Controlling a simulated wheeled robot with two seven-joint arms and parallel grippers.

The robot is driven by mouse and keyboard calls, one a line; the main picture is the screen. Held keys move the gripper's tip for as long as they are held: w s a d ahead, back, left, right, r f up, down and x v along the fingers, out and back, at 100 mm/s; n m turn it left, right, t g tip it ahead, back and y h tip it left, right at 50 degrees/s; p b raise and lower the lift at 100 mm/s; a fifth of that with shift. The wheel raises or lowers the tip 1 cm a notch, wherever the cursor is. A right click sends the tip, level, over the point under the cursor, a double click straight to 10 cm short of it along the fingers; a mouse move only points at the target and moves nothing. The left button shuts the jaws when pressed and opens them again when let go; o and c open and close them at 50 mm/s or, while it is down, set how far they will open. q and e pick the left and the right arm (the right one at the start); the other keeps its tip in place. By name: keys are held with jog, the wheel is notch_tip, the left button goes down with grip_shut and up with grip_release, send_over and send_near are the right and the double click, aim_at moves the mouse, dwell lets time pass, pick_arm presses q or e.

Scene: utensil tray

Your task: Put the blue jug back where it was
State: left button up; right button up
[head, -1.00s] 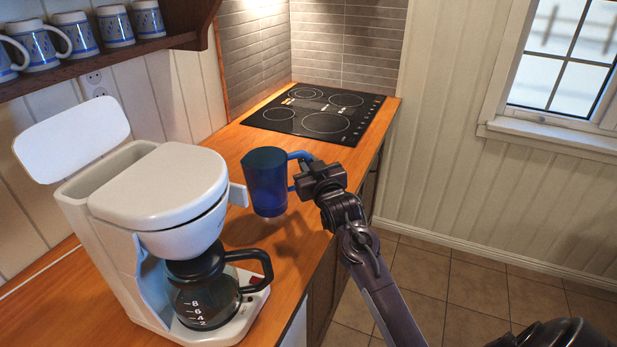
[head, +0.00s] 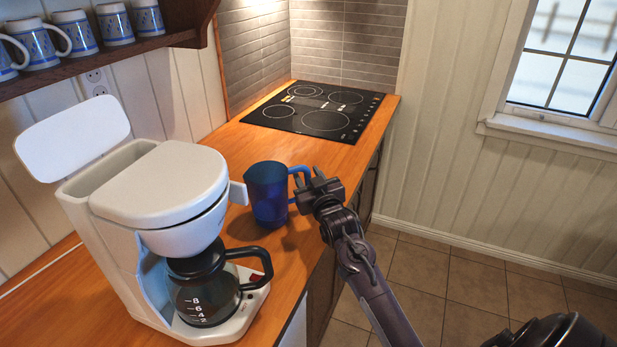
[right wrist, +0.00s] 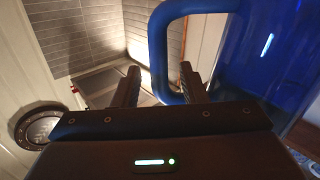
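The blue jug (head: 267,195) is translucent and stands upright on the wooden counter, right of the coffee maker. Its handle (head: 296,182) points right, toward my right gripper (head: 310,173). In the right wrist view, the right gripper (right wrist: 159,70) has its fingers apart, with the blue handle showing in the gap between them, nearer the right finger. The jug's body (right wrist: 278,60) fills the right side of that view. I cannot tell whether a finger touches the handle. My left gripper is not in view.
A white coffee maker (head: 160,185) with a glass carafe (head: 207,300) stands close left of the jug. A black hob (head: 318,110) lies behind. Mugs (head: 72,32) stand on a shelf at upper left. Bare counter (head: 240,145) lies between jug and hob.

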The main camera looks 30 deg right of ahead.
jog(key=shift+r, duration=0.25)
jog(key=b+v, duration=0.2)
jog(key=v, duration=1)
jog(key=shift+f, duration=0.1)
